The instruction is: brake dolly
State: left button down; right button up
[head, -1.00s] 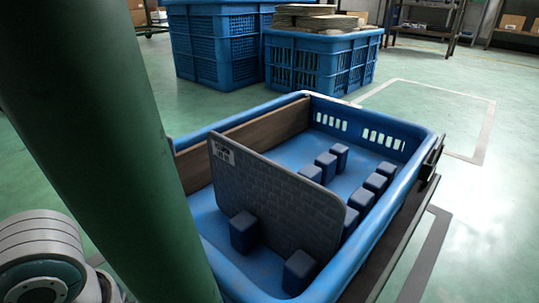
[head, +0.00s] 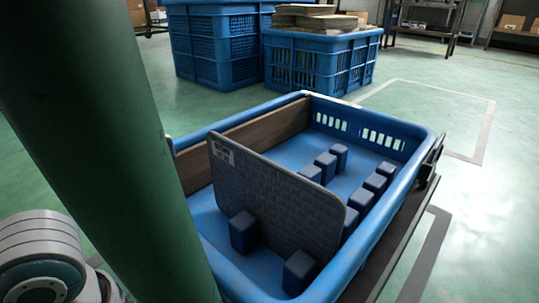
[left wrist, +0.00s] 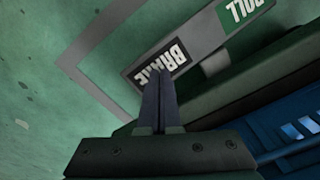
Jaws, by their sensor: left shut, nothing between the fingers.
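A dolly (head: 402,237) with a dark edge carries a blue crate (head: 408,200) in the head view. My left gripper (left wrist: 158,84) is shut and empty. Its fingertips are at the BRAKE end of the bar; I cannot tell whether they touch it. The crate's blue side (left wrist: 287,135) shows at lower right there. The bar is not discernible in the head view. My right gripper is not in view.
The crate holds a grey divider panel (head: 275,205), a brown board (head: 240,135) and several dark blue blocks (head: 243,232). Blue baskets (head: 320,65) stand behind, one with flat brown pieces on top. Green floor (head: 480,200) is clear at right, with painted lines.

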pick_arm(q)
jog(key=shift+f+b, duration=0.85)
jog(key=shift+f, duration=0.5)
dwell(0.6)
jog(key=shift+f, duration=0.6)
dwell(0.4)
notch_tip(320, 180, up, 7)
jog(key=p, duration=0.8)
jog(key=shift+r, duration=0.1)
